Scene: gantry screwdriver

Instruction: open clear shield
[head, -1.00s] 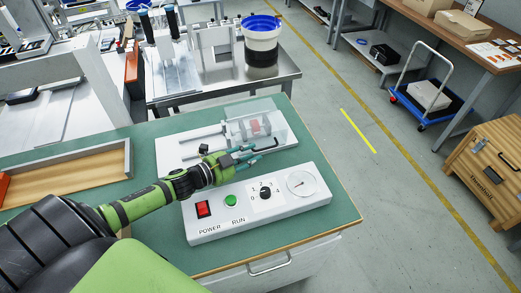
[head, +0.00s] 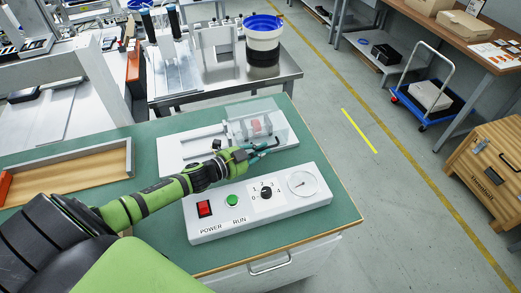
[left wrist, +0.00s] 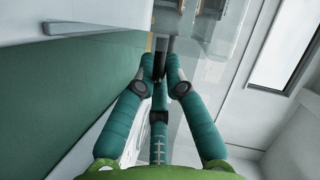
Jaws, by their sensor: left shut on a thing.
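The clear shield (head: 276,112) is a see-through cover on the white fixture (head: 176,150) at the back of the green table, and it looks closed. A reddish part shows through it. My left gripper (head: 262,149) is at the shield's front edge, where its dark handle (head: 280,147) sits. In the left wrist view, the teal fingers (left wrist: 160,72) are drawn together on the black handle (left wrist: 162,46). The fingers hide part of the handle. My right gripper is not in view.
A white control box (head: 262,205) with a red power switch, green button, knob and dial stands just in front of the fixture, below my left arm. A wooden tray (head: 75,172) lies to the left. A metal table (head: 215,85) stands behind.

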